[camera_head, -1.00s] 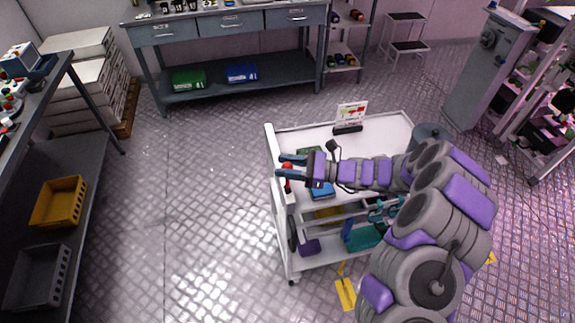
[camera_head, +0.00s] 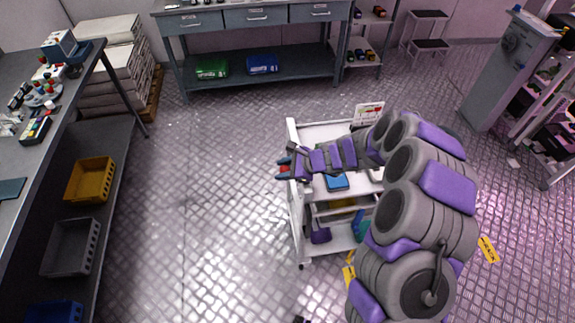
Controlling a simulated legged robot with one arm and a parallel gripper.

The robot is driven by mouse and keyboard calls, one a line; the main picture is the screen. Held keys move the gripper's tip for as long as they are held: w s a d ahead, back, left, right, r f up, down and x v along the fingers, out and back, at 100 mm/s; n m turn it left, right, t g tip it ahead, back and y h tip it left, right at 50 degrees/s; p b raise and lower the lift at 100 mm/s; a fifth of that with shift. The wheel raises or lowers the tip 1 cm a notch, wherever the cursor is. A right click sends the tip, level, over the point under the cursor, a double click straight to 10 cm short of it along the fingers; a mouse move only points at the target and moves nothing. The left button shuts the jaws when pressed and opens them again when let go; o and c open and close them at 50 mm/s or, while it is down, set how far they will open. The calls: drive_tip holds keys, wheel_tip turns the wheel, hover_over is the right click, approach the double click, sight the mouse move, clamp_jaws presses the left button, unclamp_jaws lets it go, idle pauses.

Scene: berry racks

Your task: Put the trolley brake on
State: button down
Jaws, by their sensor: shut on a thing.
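The white trolley (camera_head: 293,136) stands on the patterned metal floor right of the middle, partly hidden by my arm. A red knob (camera_head: 284,169) shows at its near left end, between the two blue-tipped fingers of my gripper (camera_head: 283,169). My gripper is shut on this knob, which looks like the top of the brake lever. The knob sits just outside the trolley's left edge. The lever's lower part is hard to make out.
A sign (camera_head: 368,112) and a blue item (camera_head: 337,182) are on the trolley. A dark bench with a yellow crate (camera_head: 92,180) and a grey crate (camera_head: 72,247) stands at left. A workbench (camera_head: 250,77) stands behind. The floor left of the trolley is clear.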

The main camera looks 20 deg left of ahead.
drive_tip(key=shift+s+a+f+n+t+h+p, duration=0.15)
drive_tip(key=shift+s+a+f+t+h+p, duration=0.2)
drive_tip(key=shift+f+h, duration=0.4)
drive_tip(key=shift+s+a+f+n+t+h+p, duration=0.1)
drive_tip(key=shift+s+a+f+n+t+h, duration=0.25)
drive_tip(key=shift+f, duration=0.6)
drive_tip(key=shift+s+a+f+t+h+p, duration=0.15)
drive_tip(key=shift+a+f+t+h, duration=0.25)
drive_tip(key=shift+f+h, duration=0.45)
drive_tip(key=shift+a+f, duration=0.1)
drive_tip(key=c, duration=1.2)
unclamp_jaws()
drive_tip(key=o, duration=0.4)
drive_tip(key=shift+a+f, duration=0.1)
drive_tip(key=shift+a, duration=0.15)
drive_tip(key=shift+o, duration=0.2)
drive_tip(key=p+v, duration=0.3)
drive_tip(key=v, duration=1.4)
drive_tip(key=shift+w, duration=0.3)
